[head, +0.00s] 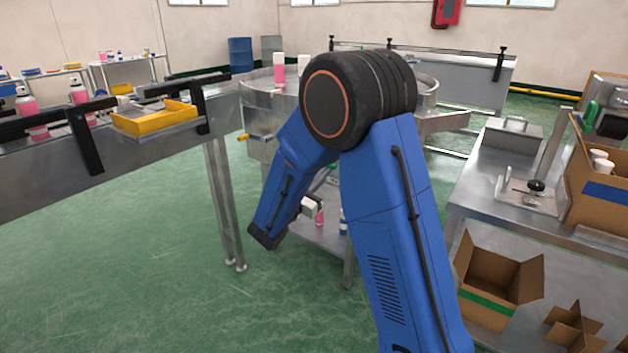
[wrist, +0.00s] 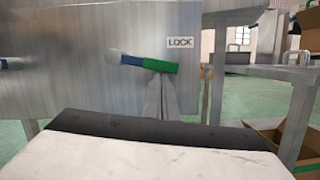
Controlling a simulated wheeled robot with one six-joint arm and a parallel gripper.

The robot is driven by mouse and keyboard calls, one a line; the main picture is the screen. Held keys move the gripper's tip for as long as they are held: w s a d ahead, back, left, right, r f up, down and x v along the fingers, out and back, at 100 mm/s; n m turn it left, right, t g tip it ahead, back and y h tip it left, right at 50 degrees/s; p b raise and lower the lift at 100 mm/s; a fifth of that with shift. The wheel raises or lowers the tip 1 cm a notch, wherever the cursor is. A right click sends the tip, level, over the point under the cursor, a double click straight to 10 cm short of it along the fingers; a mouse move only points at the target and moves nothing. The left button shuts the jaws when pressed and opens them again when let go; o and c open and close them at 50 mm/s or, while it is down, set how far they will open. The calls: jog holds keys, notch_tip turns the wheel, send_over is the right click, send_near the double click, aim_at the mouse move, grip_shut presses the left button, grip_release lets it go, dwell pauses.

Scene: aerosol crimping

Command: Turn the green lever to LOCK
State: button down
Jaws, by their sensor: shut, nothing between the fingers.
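The green lever (wrist: 160,66) is in the wrist view, on the front of a grey metal housing. Its grip is green, with a blue section and a pale round knob at the left. It lies nearly level, with the green end to the right and slightly lower. The LOCK label (wrist: 181,43) is just above the green end. My gripper (wrist: 157,80) is shut and empty, its grey fingers upright just below the green grip. I cannot tell whether they touch it. In the head view my arm hides the lever, and the fingertips are not clear.
The metal housing (wrist: 70,95) fills much of the wrist view. In the head view, a yellow-ended lever (head: 243,138) sticks out at its left. A conveyor with a yellow tray (head: 155,119) stands left, and a steel bench (head: 480,195) with boxes stands right. Green floor is free at front left.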

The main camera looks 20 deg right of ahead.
jog(key=shift+s+d+r+n, duration=0.15)
jog(key=shift+s+r+n, duration=0.1)
jog(key=shift+r+n, duration=0.35)
jog(key=shift+r, duration=0.15)
dwell(0.3)
jog(key=s+a+f, duration=0.5)
jog(key=a+f, duration=0.1)
jog(key=a, duration=0.1)
jog(key=shift+s+a+f, duration=0.25)
jog(key=shift+s+a, duration=0.15)
dwell(0.4)
